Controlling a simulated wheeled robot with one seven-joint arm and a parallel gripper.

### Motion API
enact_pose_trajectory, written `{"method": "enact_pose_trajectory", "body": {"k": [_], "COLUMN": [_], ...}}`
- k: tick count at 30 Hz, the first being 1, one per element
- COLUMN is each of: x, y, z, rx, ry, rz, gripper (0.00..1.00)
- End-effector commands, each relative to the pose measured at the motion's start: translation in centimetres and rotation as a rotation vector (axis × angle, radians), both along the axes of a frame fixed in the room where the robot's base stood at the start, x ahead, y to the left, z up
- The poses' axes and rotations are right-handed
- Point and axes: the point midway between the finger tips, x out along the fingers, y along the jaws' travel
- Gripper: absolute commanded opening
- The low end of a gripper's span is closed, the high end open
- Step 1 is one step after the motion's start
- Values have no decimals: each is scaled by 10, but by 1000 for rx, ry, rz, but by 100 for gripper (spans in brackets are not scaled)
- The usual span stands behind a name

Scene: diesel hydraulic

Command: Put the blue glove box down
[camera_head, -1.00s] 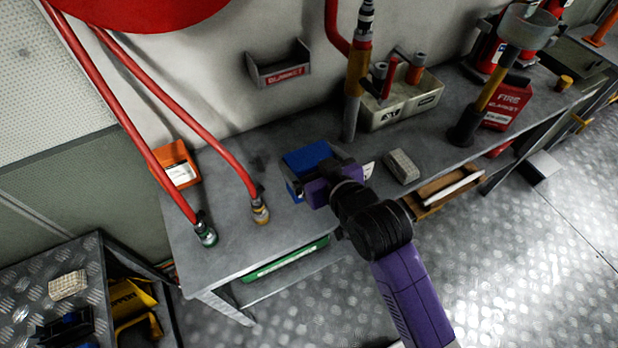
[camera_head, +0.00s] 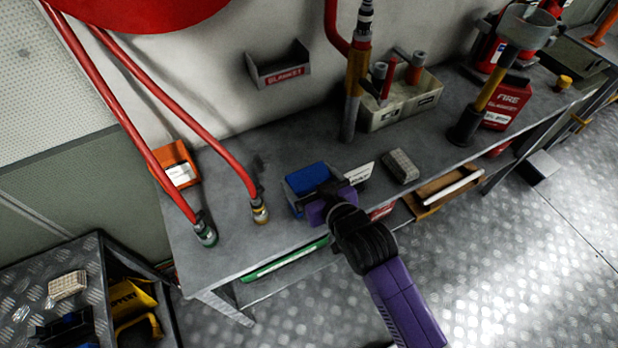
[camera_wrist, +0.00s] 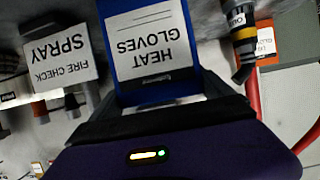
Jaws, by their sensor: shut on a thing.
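The blue glove box (camera_head: 308,180) is at the tip of my arm, over the grey bench (camera_head: 240,235). In the wrist view the blue glove box (camera_wrist: 150,50) has a white label reading "HEAT GLOVES", upside down. My gripper (camera_head: 322,200) is shut on the box from its near side; it shows in the wrist view as a dark bar (camera_wrist: 155,122) across the box's edge. The box is at or very near the bench top; I cannot tell whether its underside touches.
A white "FIRE CHECK SPRAY" card (camera_wrist: 62,58) stands beside the box. A beige block (camera_head: 401,166) lies to the right. Red hoses with a yellow-collared end (camera_head: 260,211) and a green-collared end (camera_head: 205,233) are left. Bare bench lies between hoses and box.

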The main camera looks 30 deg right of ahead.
Motion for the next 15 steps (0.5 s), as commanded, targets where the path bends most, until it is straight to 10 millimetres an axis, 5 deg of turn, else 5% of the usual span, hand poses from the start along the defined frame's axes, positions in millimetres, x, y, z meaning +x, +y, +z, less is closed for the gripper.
{"method": "enact_pose_trajectory", "body": {"k": [3, 15], "x": [0, -12], "y": [0, 0], "z": [-1, 5], "rx": [0, 0], "ry": [0, 1], "rz": [0, 0], "gripper": [100, 100]}}
